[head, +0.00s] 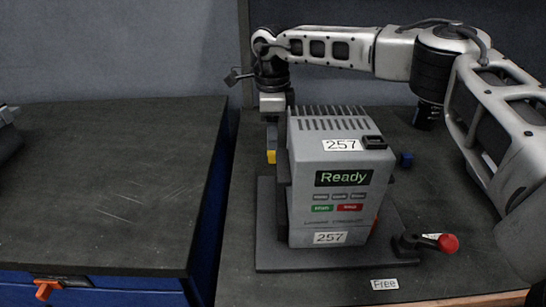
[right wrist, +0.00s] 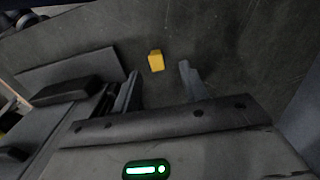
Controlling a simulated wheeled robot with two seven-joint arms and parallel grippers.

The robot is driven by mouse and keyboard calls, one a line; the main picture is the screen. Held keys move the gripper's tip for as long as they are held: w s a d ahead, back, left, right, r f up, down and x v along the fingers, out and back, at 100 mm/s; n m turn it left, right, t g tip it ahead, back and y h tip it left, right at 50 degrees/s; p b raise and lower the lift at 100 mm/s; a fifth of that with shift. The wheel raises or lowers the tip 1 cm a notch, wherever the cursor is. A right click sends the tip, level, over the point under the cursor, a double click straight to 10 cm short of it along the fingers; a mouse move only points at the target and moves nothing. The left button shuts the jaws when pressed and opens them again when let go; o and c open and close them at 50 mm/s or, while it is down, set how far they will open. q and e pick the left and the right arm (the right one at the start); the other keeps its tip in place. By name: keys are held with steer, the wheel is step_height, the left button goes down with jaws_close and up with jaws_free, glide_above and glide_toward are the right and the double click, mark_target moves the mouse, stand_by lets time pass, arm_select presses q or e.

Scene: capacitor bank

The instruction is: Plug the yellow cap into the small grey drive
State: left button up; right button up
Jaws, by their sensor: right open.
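The grey drive (head: 330,165) stands upright on a dark base plate, with a "Ready" screen and "257" labels on it. The yellow cap (head: 271,157) shows in part at the drive's left side, low and towards the back. In the right wrist view the yellow cap (right wrist: 156,61) lies on the dark surface, beyond and between the spread fingers. My right gripper (right wrist: 159,84) is open and empty, with a gap between its fingers and the cap. In the head view my right wrist is behind the drive's left edge, pointing down.
A small blue block (head: 405,159) is right of the drive. A lever with a red knob (head: 448,243) stands at front right, near a "Free" label (head: 384,284). A separate dark-topped blue cabinet (head: 110,180) is on the left, its top mostly clear.

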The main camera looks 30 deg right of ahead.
mark_target(273, 152)
steer(key=f, duration=0.3)
steer(key=f+b, duration=0.1)
steer(key=shift+s+f, duration=0.15)
steer(key=shift+s, duration=0.15)
steer(key=shift+f, duration=0.45)
arm_select(q)
steer(key=shift+s+d+f, duration=0.1)
steer(key=shift+d+f, duration=0.05)
steer(key=shift+f, duration=0.4)
steer(key=shift+s+d+f, duration=0.1)
steer(key=shift+f, duration=0.4)
steer(key=shift+w, duration=0.1)
steer(key=shift+a+r, duration=0.1)
steer(key=shift+r, duration=0.05)
arm_select(e)
jaws_close()
